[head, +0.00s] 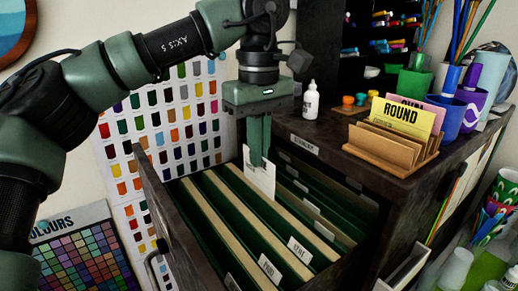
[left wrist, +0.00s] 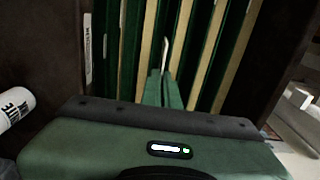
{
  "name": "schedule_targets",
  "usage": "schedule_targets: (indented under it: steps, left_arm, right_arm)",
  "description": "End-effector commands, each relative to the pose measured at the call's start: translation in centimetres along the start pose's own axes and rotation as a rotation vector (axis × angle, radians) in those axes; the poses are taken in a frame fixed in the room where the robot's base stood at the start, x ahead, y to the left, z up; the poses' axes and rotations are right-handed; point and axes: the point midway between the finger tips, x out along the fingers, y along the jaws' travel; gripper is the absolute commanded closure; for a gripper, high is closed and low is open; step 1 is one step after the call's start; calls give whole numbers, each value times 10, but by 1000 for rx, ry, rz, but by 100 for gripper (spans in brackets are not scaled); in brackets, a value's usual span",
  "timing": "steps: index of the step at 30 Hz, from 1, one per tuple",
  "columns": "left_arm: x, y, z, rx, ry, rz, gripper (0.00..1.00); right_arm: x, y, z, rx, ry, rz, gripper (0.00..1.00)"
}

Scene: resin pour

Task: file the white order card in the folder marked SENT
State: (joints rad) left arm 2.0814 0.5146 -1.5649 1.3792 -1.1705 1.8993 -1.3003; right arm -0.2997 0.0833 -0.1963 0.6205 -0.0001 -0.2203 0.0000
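My left gripper (head: 259,160) points straight down over the open drawer and is shut on the white order card (head: 261,179). The card hangs upright below the fingertips. In the left wrist view the fingers (left wrist: 165,75) are together and the card (left wrist: 164,52) shows as a thin white edge among the folders. Its lower edge is at the level of the folder tops; I cannot tell which folder it is over or in. Green folders with beige dividers fill the drawer. White tabs (head: 299,250) (head: 269,268) carry lettering too small to read surely. My right gripper is not in view.
The drawer's wall (head: 180,220) stands at the left. Colour charts (head: 165,125) hang behind.

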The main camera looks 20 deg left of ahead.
Motion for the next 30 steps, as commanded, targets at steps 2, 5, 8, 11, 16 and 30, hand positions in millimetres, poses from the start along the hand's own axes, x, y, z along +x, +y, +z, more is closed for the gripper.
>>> schedule_targets:
  steps: [2, 5, 8, 11, 16, 30]
  left_arm:
    - [12, 0, 0, 0, 1, 1, 100]
    - [22, 0, 0, 0, 1, 1, 100]
    - [31, 0, 0, 0, 0, 1, 100]
    - [39, 0, 0, 0, -1, 1, 100]
    - [53, 0, 0, 2, -2, 0, 100]
    - [72, 0, 0, 0, -1, 0, 100]
  right_arm:
    - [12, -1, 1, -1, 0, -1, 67]
    - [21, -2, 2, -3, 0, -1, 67]
    - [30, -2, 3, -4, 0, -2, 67]
    - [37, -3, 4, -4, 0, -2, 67]
    - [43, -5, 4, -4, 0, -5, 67]
    - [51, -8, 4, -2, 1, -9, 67]
